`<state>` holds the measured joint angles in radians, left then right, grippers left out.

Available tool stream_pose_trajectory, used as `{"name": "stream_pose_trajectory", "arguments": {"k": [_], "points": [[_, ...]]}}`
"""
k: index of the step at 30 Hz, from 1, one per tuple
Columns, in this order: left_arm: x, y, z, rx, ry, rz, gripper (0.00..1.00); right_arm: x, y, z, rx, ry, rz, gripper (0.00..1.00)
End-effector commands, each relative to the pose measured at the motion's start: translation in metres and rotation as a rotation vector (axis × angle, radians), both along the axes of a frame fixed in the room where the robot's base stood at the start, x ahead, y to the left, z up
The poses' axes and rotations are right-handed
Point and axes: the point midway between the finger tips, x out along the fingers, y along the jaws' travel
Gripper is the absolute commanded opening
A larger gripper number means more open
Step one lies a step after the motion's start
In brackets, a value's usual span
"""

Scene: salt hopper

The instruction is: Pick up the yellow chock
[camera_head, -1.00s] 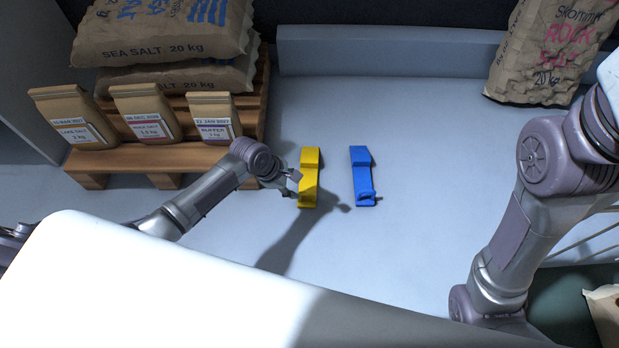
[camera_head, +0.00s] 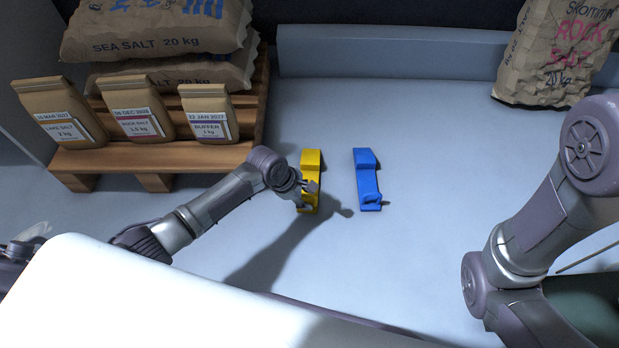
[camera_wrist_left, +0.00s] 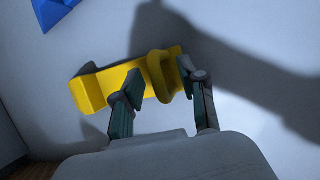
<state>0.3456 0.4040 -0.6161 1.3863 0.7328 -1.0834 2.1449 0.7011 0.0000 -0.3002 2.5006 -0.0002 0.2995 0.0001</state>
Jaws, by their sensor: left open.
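The yellow chock (camera_head: 311,160) lies on the pale floor, long side running away from me in the head view. In the left wrist view the chock (camera_wrist_left: 100,85) shows a raised loop handle (camera_wrist_left: 158,75) near one end. My left gripper (camera_head: 308,195) is over the chock's near end. In the left wrist view the open left gripper (camera_wrist_left: 158,90) has its fingers on either side of the handle end, with nothing clamped. Whether a finger touches the chock is unclear. My right arm shows at the right, but its gripper is out of view.
A blue chock (camera_head: 366,175) lies just right of the yellow one. A wooden pallet (camera_head: 250,140) with salt sacks and small paper bags stands at the left. A rock salt sack (camera_head: 550,60) stands at the back right. Floor between is clear.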

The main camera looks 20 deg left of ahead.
Motion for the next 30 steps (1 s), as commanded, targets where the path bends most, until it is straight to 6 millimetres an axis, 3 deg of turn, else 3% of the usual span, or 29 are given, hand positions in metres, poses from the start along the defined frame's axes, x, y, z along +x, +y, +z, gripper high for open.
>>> {"name": "stream_pose_trajectory", "arguments": {"k": [3, 11, 24, 30], "points": [[0.000, 0.000, 0.001, 0.000, 0.000, 0.000, 0.42, 0.000, 0.000, 0.001, 0.000, 0.000, 0.000, 0.00], [0.000, 0.000, 0.001, 0.000, 0.000, 0.000, 0.00, 0.000, 0.000, 0.001, 0.000, -0.001, 0.000, 0.00], [0.000, 0.000, 0.002, 0.000, -0.003, -0.001, 0.00, 0.000, 0.000, 0.001, 0.000, -0.001, 0.000, 0.00], [0.000, 0.000, 0.011, -0.001, -0.003, -0.001, 0.00, 0.000, 0.000, 0.011, 0.000, 0.001, 0.000, 0.00]]}}
